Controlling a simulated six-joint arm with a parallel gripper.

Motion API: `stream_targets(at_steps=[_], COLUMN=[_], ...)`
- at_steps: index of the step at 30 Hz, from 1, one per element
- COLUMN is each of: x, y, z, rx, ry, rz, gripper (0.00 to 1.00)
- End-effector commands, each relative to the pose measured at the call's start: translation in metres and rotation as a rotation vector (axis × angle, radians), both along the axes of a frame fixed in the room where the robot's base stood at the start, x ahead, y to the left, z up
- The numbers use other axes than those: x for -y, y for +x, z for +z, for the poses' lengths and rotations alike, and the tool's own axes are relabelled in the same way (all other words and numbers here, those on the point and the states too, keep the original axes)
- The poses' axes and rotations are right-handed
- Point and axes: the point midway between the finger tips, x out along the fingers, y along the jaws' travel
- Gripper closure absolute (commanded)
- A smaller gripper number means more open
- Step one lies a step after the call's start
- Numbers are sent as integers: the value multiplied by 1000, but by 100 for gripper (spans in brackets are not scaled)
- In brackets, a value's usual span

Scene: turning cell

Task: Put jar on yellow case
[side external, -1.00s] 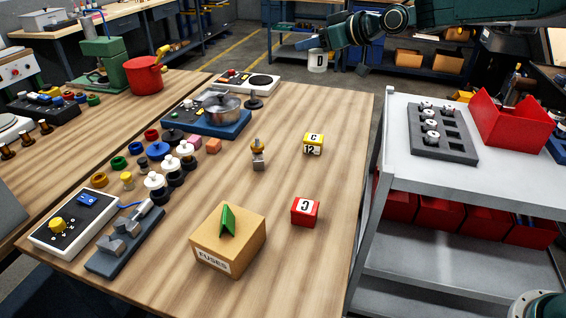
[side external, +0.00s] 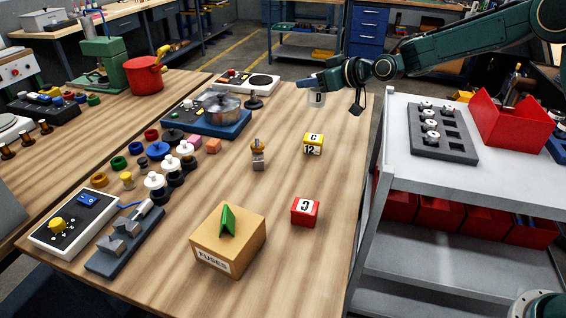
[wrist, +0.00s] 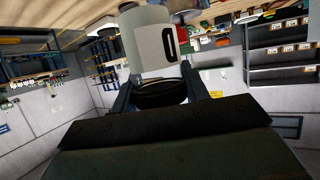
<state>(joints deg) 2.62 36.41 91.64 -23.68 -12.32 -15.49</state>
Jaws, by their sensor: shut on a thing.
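The jar (side external: 317,97) is a small pale cylinder with a dark-marked label. My gripper (side external: 308,82) is shut on it and holds it in the air over the far right part of the wooden table. In the wrist view the jar (wrist: 148,42) is large, pale grey-white, between the fingers of my gripper (wrist: 160,85). The yellow case (side external: 313,144) is a small cube with a white label marked C on top and 12 on its front. It stands on the table, nearer the camera than the jar and below it in the picture. Its top is bare.
A red cube (side external: 305,212) and a FUSES box (side external: 228,240) with a green piece on top stand nearer the camera. A small brass-topped piece (side external: 258,153) stands left of the yellow case. A grey cart (side external: 470,175) is to the right. Table around the case is clear.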

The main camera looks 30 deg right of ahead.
Motion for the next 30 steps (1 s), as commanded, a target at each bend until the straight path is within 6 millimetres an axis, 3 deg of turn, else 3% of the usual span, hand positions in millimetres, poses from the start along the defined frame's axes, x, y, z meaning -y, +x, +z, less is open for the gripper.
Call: stream_targets(at_steps=[3, 9, 20, 30], x=[0, 0, 0, 0], y=[0, 0, 0, 0], z=[-24, -50, -59, -94], rx=[-3, 1, 1, 0], ry=[1, 0, 0, 1], rz=[-1, -1, 0, 0], gripper=[80, 80, 80, 80])
